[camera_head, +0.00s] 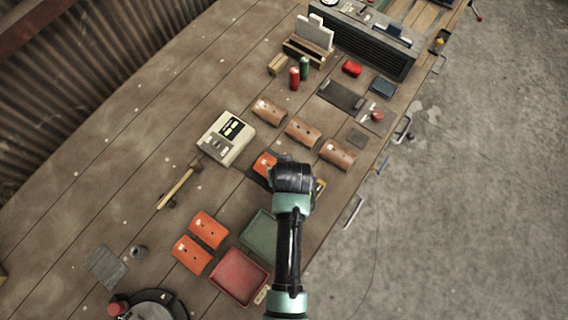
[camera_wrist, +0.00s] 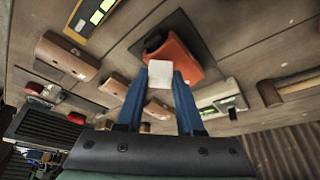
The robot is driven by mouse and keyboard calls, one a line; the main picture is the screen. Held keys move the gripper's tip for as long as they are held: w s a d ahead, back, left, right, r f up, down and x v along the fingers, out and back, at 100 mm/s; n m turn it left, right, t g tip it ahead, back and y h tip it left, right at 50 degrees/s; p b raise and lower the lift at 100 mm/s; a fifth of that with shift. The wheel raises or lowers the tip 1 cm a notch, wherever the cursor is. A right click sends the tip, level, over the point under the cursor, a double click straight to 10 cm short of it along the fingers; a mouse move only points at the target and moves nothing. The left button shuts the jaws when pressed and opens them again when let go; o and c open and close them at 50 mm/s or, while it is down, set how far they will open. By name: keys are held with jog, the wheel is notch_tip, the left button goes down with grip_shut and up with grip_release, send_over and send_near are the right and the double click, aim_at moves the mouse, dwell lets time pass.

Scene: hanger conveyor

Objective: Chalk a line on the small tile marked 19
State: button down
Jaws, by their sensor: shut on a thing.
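My gripper (camera_wrist: 160,80) has blue fingers closed on a small white block (camera_wrist: 160,70), which looks like chalk. Just beyond it in the wrist view is an orange curved tile (camera_wrist: 178,56) on a dark pad (camera_wrist: 196,35). Whether the block touches the tile I cannot tell. In the head view this tile (camera_head: 264,163) is partly covered by my wrist, which hides the fingers. Two more orange tiles (camera_head: 209,229) (camera_head: 191,255) lie at lower left. No number is readable on any tile.
A beige device (camera_head: 226,138) and a wooden-handled tool (camera_head: 176,188) lie left of my wrist. A green tray (camera_head: 260,235) and a red tray (camera_head: 238,277) sit in front. Red and green cylinders (camera_head: 294,79) (camera_head: 304,68) stand farther back. The table's left part is mostly clear.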

jog(key=shift+f+b, duration=0.45)
jog(key=shift+f, duration=0.15)
dwell(0.8)
jog(key=shift+w+a, duration=0.1)
jog(key=shift+w+a, duration=0.4)
jog(key=shift+a, duration=0.15)
jog(key=shift+s+d, duration=0.1)
jog(key=shift+s, duration=0.05)
dwell(0.3)
jog(key=shift+s+d+f+p, duration=0.1)
jog(key=shift+s+d+p, duration=0.3)
jog(key=shift+d, duration=0.15)
jog(key=shift+a, duration=0.15)
jog(key=shift+w+a, duration=0.45)
jog(key=shift+a, duration=0.1)
